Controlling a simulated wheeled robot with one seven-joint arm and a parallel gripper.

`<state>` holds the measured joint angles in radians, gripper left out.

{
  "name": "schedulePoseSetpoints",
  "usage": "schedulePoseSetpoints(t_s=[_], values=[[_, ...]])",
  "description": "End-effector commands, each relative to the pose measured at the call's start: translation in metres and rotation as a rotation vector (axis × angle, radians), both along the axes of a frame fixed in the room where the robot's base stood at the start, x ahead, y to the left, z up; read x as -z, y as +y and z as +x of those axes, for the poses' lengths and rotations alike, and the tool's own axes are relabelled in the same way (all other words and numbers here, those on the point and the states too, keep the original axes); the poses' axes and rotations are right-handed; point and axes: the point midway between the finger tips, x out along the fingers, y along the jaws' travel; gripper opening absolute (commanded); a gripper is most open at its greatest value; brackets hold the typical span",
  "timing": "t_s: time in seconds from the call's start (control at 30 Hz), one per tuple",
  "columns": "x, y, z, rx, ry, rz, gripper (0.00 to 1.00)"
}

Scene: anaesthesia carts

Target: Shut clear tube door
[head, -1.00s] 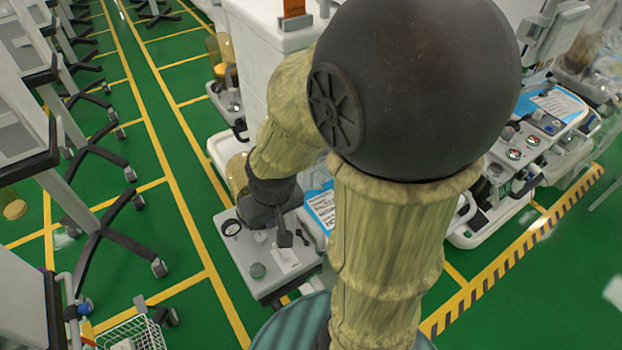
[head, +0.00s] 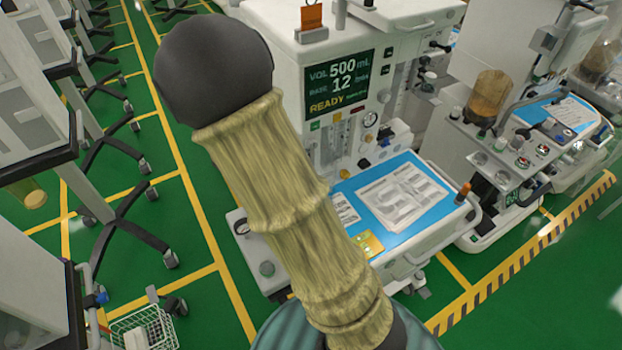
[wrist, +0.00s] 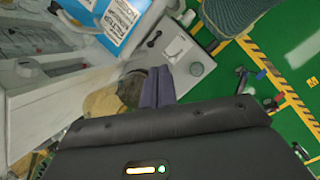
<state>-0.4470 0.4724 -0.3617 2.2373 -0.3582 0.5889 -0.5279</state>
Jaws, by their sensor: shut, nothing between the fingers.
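I cannot pick out a clear tube door for certain. In the wrist view a tan, rounded, partly see-through tube-like part (wrist: 103,101) sits at the white cart's side, just left of my gripper (wrist: 159,72). Its lower portion is hidden by my wrist housing, so I cannot tell whether any door on it is open. My gripper's two dark fingers are together and empty, beside a grey base plate (wrist: 182,58) with a round knob. I cannot tell whether they touch anything. In the head view my arm hides the gripper and that side of the anaesthesia cart (head: 275,45).
The cart has a lit screen (head: 338,83) and a blue work surface (head: 440,212) with papers. A second machine with an amber canister (head: 488,97) stands right. Wheeled stands (head: 115,215) and a wire basket (head: 145,325) are left. A green floor aisle (head: 185,215) lies between.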

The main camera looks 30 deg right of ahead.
Motion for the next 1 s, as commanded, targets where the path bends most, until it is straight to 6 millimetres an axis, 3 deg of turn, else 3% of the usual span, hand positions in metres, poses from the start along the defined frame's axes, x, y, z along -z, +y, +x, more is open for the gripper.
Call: schedulePoseSetpoints(t_s=[0.1, 0.3, 0.77, 1.0], values=[[-0.004, -0.003, 0.023, -0.239, 0.124, -0.157, 0.0], [-0.012, -0.006, 0.051, -0.486, 0.265, -0.347, 0.0], [-0.012, -0.008, 0.056, -0.526, 0.291, -0.377, 0.0], [0.001, -0.024, 0.055, -0.522, 0.293, -0.377, 0.0]])
